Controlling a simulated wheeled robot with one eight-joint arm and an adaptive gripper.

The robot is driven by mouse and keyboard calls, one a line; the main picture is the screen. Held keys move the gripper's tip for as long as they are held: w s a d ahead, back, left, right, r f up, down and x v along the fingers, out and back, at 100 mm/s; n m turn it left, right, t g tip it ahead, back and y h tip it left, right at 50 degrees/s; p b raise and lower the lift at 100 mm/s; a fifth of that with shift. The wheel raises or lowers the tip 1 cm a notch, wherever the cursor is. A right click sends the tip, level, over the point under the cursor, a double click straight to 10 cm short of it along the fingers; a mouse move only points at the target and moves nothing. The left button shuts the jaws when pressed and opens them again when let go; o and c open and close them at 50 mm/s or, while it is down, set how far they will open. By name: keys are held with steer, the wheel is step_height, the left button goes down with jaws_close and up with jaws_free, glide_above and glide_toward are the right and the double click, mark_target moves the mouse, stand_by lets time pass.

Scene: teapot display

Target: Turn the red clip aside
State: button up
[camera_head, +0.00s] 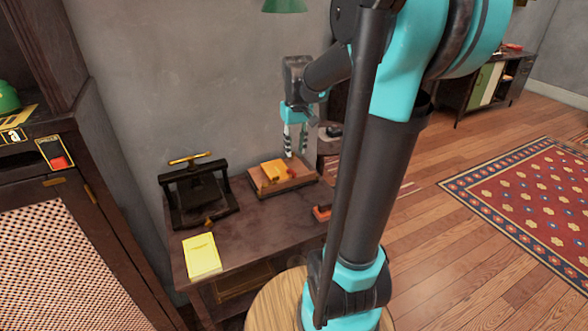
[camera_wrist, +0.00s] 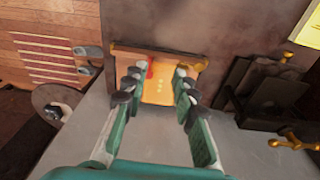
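A small red clip (camera_wrist: 150,72) shows at the upper left part of an orange-yellow booklet or pad (camera_wrist: 158,92) in the wrist view, close to one fingertip. The pad lies in a wooden tray (camera_wrist: 130,48); in the head view the pad (camera_head: 270,167) and tray (camera_head: 292,186) sit on the dark table by the wall. My gripper (camera_head: 295,150) hangs fingers down above the tray's back right. In the wrist view my gripper (camera_wrist: 159,78) is open and empty, its fingers spread either side of the pad.
A black press (camera_head: 198,195) with a brass handle stands left of the tray. A yellow booklet (camera_head: 201,256) lies at the table's front left. A small red-orange object (camera_head: 322,212) sits near the right edge. The tabletop (camera_head: 255,235) between them is clear.

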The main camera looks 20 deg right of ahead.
steer(key=g, duration=0.1)
glide_toward(294, 171)
steer(key=shift+n, duration=0.3)
step_height(294, 171, down, 8)
steer(key=shift+f, duration=0.25)
stand_by(0.3)
steer(key=shift+w, duration=0.1)
steer(key=shift+c, duration=0.3)
jaws_close()
